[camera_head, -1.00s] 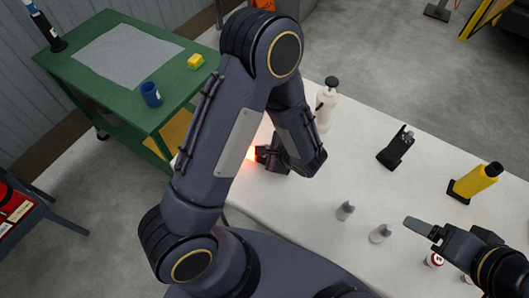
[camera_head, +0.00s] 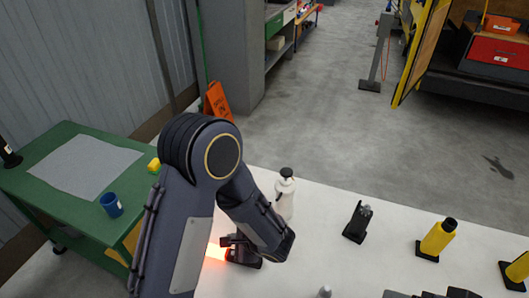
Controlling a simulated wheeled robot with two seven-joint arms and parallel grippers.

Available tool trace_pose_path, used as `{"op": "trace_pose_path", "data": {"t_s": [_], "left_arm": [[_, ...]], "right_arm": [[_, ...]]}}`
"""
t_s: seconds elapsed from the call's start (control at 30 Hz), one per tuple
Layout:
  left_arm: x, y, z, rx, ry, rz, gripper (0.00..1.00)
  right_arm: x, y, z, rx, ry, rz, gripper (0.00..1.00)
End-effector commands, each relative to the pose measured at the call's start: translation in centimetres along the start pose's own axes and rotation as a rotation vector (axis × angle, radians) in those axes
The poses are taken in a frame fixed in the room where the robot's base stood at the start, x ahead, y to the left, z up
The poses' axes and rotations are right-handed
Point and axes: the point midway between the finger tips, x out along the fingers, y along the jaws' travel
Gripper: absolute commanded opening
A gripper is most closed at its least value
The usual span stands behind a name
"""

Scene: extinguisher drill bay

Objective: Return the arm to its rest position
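My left arm rises from the bottom edge, bends at a high elbow and comes down over the white table. Its gripper (camera_head: 238,250) is low over the table's left part, beside an orange-red glow (camera_head: 215,252). Its fingers are mostly hidden and dark, so their opening cannot be made out. My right gripper (camera_head: 425,294) shows only as a sliver at the bottom edge, with a grey finger pointing left. Whether it is open cannot be seen.
The white table (camera_head: 320,245) bears a white bottle (camera_head: 284,198), a black holder (camera_head: 357,222), a yellow bottle (camera_head: 438,238) and another yellow one (camera_head: 519,268). A green table (camera_head: 40,200) with a blue cup (camera_head: 111,205) stands left. Floor behind is open.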

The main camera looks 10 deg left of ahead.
Motion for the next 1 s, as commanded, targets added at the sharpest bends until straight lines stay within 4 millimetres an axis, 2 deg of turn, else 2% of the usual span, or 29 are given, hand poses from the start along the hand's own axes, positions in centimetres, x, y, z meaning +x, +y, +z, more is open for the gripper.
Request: {"op": "trace_pose_path", "data": {"t_s": [0.17,0.27,0.37,0.5,0.63,0.8,1.0], "left_arm": [[-0.2,-0.2,0.9,-0.036,-0.002,0.025,0.00],[-0.9,-0.5,3.3,-0.133,-0.006,0.097,0.00],[-2.1,-0.3,6.8,-0.289,0.002,0.216,0.00],[-4.5,1.0,11.4,-0.532,0.046,0.403,0.00],[-7.1,2.4,14.4,-0.754,0.125,0.559,0.00],[-11.0,3.9,16.9,-1.038,0.283,0.725,0.00],[-15.5,4.7,18.3,-1.324,0.516,0.843,0.00]], "right_arm": [[0.0,0.0,0.0,0.000,0.000,0.000,0.81],[0.0,0.0,0.0,0.000,0.000,0.000,0.81],[0.0,0.0,0.0,0.000,0.000,0.000,0.81],[0.0,0.0,0.0,0.000,0.000,0.000,0.81],[0.0,0.0,0.0,0.000,0.000,0.000,0.81],[0.0,0.0,0.0,0.000,0.000,0.000,0.81],[0.0,0.0,0.0,0.000,0.000,0.000,0.81]]}}
